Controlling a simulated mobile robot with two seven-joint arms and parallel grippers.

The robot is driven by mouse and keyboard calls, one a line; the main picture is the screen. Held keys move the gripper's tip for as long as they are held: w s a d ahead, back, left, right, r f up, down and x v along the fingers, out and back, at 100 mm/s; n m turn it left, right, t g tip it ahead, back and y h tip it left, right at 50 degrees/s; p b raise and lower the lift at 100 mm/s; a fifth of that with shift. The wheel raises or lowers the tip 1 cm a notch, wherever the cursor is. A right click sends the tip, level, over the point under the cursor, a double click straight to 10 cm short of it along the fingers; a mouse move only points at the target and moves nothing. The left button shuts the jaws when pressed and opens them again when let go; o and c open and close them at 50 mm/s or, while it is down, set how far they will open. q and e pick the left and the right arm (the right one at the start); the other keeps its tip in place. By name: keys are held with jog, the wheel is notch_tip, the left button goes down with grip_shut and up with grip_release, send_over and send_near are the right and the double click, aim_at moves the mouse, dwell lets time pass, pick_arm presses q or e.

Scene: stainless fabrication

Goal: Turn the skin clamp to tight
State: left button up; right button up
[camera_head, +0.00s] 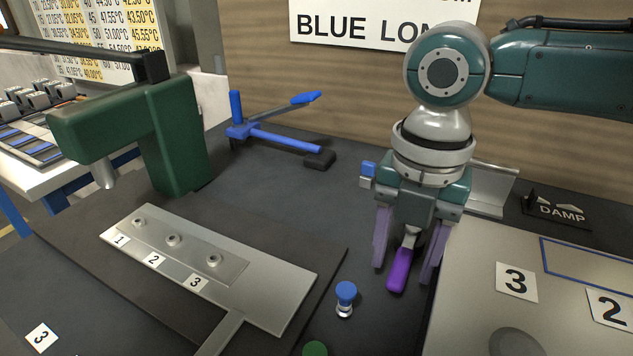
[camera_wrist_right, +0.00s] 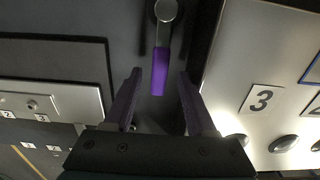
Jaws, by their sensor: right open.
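A lever with a purple grip (camera_head: 399,272), which I take to be the skin clamp's handle, stands beside the left edge of the metal plate on the right. In the right wrist view its purple grip (camera_wrist_right: 160,74) hangs from a grey arm with a round pivot (camera_wrist_right: 165,11). My right gripper (camera_head: 404,272) is open, pointing down, with one purple-grey finger on each side of the grip. In the right wrist view a gap shows between the grip and both fingers. The clamp's base is largely hidden behind my right gripper. My left gripper is not seen.
A blue-topped knob (camera_head: 346,293) stands left of my right gripper. A blue bar clamp (camera_head: 275,137) lies behind. A green machine frame (camera_head: 175,140) and a numbered metal plate (camera_head: 285,285) are at left.

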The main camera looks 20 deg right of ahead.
jog(key=shift+c, duration=0.3)
grip_shut()
dwell(1.1)
